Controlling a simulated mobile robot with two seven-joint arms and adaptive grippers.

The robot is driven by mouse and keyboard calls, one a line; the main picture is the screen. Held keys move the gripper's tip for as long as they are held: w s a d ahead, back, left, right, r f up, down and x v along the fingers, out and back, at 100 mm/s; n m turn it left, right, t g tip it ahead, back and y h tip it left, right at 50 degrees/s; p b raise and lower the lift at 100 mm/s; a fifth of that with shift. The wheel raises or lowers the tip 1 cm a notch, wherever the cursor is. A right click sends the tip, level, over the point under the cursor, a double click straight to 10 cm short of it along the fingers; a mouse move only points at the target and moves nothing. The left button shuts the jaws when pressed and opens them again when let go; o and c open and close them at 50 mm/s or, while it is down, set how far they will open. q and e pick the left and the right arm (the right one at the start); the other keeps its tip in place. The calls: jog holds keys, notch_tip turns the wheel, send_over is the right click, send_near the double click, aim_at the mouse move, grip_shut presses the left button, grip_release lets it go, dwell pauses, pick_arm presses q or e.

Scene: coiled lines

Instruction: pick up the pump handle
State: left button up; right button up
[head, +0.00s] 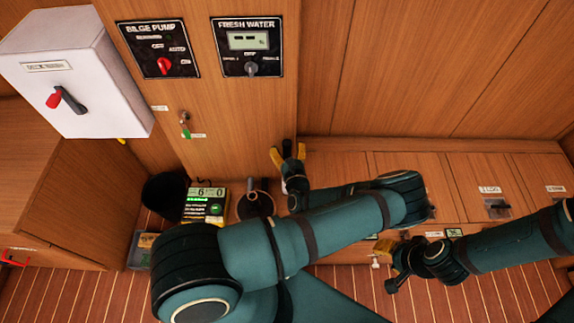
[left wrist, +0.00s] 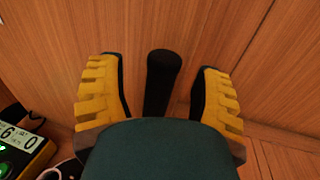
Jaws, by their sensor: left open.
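The pump handle is a black bar (head: 287,147) whose upper end shows between the fingers of my left gripper (head: 288,156) in the head view. In the left wrist view the handle (left wrist: 162,78) stands nearly upright between the two yellow-padded fingers of the left gripper (left wrist: 160,92). The gripper is open. The handle's lower part is hidden behind my wrist. My right arm comes in from the right; its gripper end (head: 388,262) is small and partly hidden.
Wood panelling rises close behind the handle. A yellow meter with a green display (head: 206,205) and a round cup-like thing (head: 256,202) stand left of the left gripper. A white switch box (head: 75,75) hangs at the upper left. Drawers (head: 460,185) line the right.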

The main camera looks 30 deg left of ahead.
aim_at(286, 141)
pick_arm(q)
jog(key=shift+x, duration=1.8)
jog(key=shift+d, duration=0.1)
grip_shut()
